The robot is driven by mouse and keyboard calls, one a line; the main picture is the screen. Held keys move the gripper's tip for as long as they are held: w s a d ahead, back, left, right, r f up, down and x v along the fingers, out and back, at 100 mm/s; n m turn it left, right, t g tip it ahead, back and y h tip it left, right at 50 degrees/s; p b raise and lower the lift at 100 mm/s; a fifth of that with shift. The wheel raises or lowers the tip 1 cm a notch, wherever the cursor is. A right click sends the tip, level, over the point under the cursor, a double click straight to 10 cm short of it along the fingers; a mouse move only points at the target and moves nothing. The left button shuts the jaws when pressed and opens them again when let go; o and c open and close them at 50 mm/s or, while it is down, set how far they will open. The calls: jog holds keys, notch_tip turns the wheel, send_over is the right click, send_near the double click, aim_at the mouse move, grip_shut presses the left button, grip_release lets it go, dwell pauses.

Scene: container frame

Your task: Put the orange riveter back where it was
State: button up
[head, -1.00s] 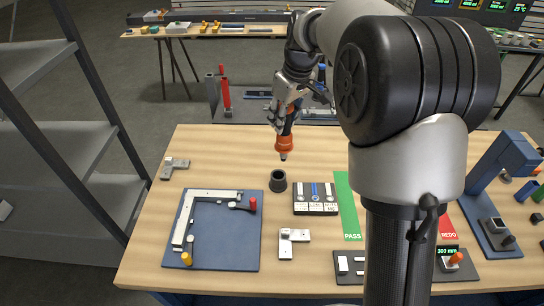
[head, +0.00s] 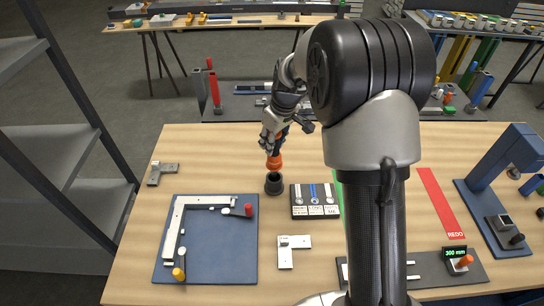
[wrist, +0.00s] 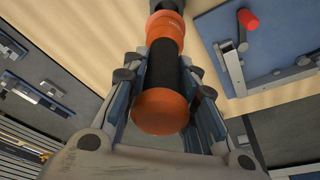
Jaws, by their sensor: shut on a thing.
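The orange riveter (head: 274,161) has orange ends and a black middle. My gripper (head: 275,137) is shut on it and holds it upright, nose down. In the wrist view the riveter (wrist: 160,108) lies between the two fingers (wrist: 165,85). A short dark cup-like holder (head: 274,184) stands on the wooden table just below the riveter's nose. In the head view the nose is at the holder's mouth; I cannot tell whether it is inside.
A blue plate with an L-shaped frame and clamps (head: 207,262) lies left of the holder. A black tray with tools (head: 300,211) stands close right of it. Metal brackets (head: 293,242) lie nearby. A blue press (head: 505,165) stands far right.

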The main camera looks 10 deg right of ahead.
aim_at(272, 156)
jog(key=shift+s+d+b+x, duration=0.15)
jog(key=shift+x, duration=0.75)
jog(key=shift+s+d+b+x, duration=0.1)
jog(key=shift+s+x, duration=0.05)
jog(key=shift+x, duration=0.75)
jog(key=shift+s+d+b+x, duration=0.15)
jog(key=shift+x, duration=0.8)
jog(key=shift+f, duration=0.15)
jog(key=shift+f+b, duration=0.4)
jog(key=shift+b, duration=0.1)
jog(key=o, duration=1)
jog(key=shift+s, duration=0.1)
jog(key=shift+r, duration=0.1)
